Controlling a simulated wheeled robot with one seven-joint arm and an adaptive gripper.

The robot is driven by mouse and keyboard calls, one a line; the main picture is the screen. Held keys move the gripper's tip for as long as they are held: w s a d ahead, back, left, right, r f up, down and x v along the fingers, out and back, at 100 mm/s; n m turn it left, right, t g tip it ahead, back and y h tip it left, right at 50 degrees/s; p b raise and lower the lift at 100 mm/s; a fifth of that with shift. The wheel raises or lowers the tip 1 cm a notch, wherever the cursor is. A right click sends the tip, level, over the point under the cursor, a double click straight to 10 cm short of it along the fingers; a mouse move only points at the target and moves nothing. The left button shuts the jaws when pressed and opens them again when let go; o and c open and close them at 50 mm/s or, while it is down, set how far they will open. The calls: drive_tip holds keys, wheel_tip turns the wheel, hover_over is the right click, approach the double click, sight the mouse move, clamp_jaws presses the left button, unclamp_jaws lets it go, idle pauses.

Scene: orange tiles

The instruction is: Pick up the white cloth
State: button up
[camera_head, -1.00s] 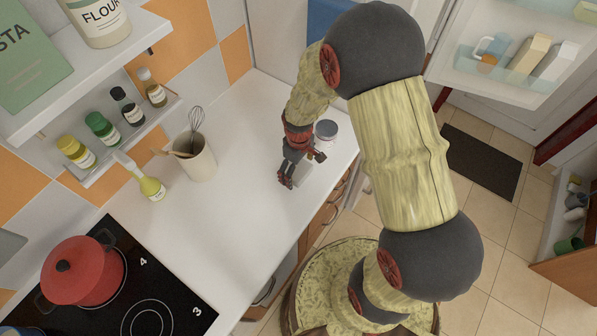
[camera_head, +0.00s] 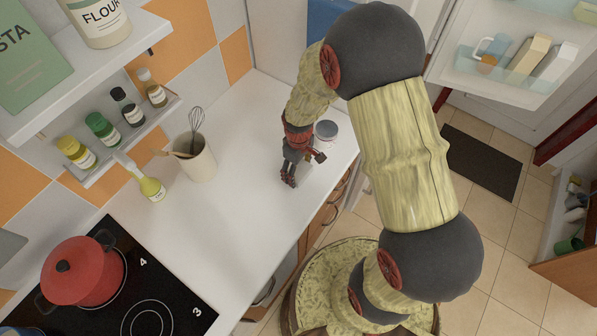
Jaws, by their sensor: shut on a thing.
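My gripper (camera_head: 290,178) is low at the white counter, near its front edge, with its fingers pointing down. Its fingers are shut on the white cloth (camera_head: 303,177), a small pale patch beside the fingertips that hardly stands out from the white counter. My gripper and wrist hide part of it. I cannot tell from this view whether the cloth is clear of the counter.
A lidded jar (camera_head: 326,133) stands close behind my gripper. A utensil crock with a whisk (camera_head: 195,160) and an oil bottle (camera_head: 152,189) stand to the left. A red pot (camera_head: 85,270) sits on the black hob. The counter (camera_head: 235,200) between is clear.

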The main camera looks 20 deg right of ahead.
sight(298, 170)
drive_tip(key=shift+r, duration=0.4)
wheel_tip(298, 170, up, 2)
drive_tip(key=shift+w+r, duration=0.1)
drive_tip(key=s+d+r+p, duration=0.1)
drive_tip(key=s+d+r, duration=0.5)
drive_tip(key=s+r, duration=0.4)
drive_tip(key=shift+s+d+p, duration=0.35)
drive_tip(key=shift+s+d, duration=0.05)
drive_tip(key=shift+s, duration=0.85)
drive_tip(key=o, duration=0.6)
drive_tip(key=shift+c, duration=0.2)
drive_tip(key=c, duration=0.4)
